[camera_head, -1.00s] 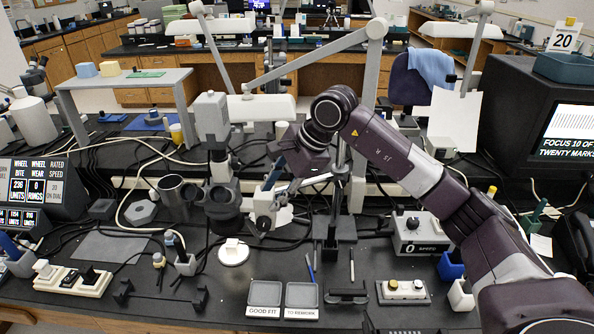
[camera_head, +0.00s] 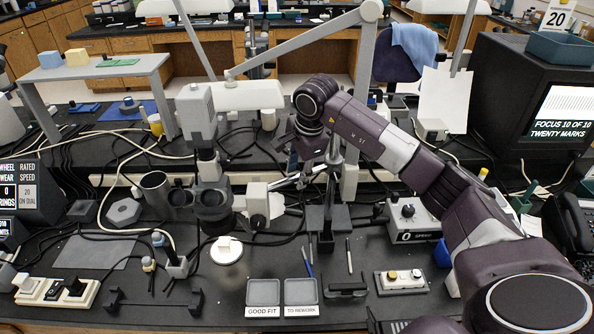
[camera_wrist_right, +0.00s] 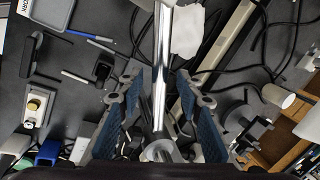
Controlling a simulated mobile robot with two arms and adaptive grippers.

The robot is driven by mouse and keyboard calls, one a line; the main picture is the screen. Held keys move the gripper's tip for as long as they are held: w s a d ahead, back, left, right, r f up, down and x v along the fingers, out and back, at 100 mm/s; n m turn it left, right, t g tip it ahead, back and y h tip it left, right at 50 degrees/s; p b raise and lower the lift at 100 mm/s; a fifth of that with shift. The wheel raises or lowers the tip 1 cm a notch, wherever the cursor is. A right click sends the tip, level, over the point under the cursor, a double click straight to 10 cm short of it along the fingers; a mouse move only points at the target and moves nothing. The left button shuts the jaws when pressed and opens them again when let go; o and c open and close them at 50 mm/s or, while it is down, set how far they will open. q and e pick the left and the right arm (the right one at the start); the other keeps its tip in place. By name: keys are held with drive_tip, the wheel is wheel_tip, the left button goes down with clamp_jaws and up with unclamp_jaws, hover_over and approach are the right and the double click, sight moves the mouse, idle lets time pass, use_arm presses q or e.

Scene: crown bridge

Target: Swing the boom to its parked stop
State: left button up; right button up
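The boom (camera_head: 284,184) is a bright metal rod low behind the bench's middle. It runs from an upright post on a dark base (camera_head: 328,218) left toward a grey-white microscope (camera_head: 198,112) with two dark eyepieces. My right gripper (camera_head: 303,152) is over the boom near the post, and its fingers are partly hidden there. In the right wrist view its blue-padded fingers (camera_wrist_right: 158,104) stand apart on either side of a chrome rod (camera_wrist_right: 163,60), with gaps showing on both sides. I cannot tell whether that rod is the boom or the post. My left gripper is not in view.
Two labelled trays, GOOD FIT (camera_head: 264,291) and TO REWORK (camera_head: 301,291), lie at the front. A white round dish (camera_head: 227,250) lies left of them. A SPEED control box (camera_head: 412,218) and a button box (camera_head: 402,280) stand right. Cables cover the bench's back; a lamp arm (camera_head: 300,48) crosses behind.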

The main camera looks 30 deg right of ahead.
clamp_jaws()
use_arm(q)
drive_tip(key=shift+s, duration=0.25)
